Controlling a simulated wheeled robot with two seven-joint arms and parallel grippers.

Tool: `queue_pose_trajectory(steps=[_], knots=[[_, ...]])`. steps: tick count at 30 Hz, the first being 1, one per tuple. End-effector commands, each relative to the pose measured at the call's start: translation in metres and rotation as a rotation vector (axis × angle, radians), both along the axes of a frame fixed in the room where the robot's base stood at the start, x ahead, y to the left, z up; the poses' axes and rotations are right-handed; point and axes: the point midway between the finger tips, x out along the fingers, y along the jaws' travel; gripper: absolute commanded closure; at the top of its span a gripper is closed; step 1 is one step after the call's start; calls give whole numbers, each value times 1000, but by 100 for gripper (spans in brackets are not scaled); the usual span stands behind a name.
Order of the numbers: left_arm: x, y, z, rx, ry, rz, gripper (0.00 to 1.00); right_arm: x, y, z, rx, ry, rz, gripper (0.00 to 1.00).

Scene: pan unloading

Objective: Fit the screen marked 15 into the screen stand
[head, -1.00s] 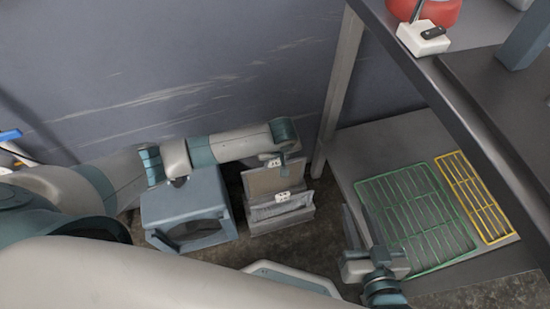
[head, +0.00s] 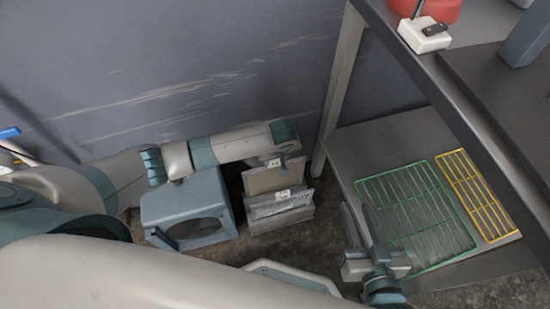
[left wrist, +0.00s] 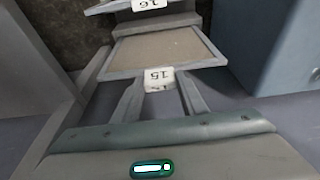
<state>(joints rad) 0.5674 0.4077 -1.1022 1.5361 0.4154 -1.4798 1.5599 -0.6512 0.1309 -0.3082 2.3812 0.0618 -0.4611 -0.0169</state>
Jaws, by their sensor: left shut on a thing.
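The screen marked 15 (left wrist: 165,48) is a framed tan mesh panel with a white tag. My left gripper (left wrist: 162,88) is shut on its tagged edge. In the head view this screen (head: 272,181) is upright behind another screen, at the stand; its lower edge is hidden, so I cannot tell how deep it sits. The screen stand (head: 286,221) is a grey holder on the floor. The screen marked 16 (head: 270,210) stands in its front part. My left gripper (head: 284,153) comes from above. My right gripper (head: 362,222) is open and empty, right of the stand.
A blue-grey box with a round opening (head: 186,206) stands close left of the stand. A table leg (head: 336,90) and a low shelf with a green rack (head: 415,215) and yellow rack (head: 477,195) are on the right. The wall is behind.

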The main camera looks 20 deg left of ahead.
Motion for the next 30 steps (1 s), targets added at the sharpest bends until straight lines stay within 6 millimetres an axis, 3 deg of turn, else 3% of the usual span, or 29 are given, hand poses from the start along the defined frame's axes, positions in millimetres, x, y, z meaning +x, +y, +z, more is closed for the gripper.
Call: queue_pose_trajectory(steps=[30], knots=[[0,0,-12,-1,-1,0,85,0,0,-4,0,0,0,69]])
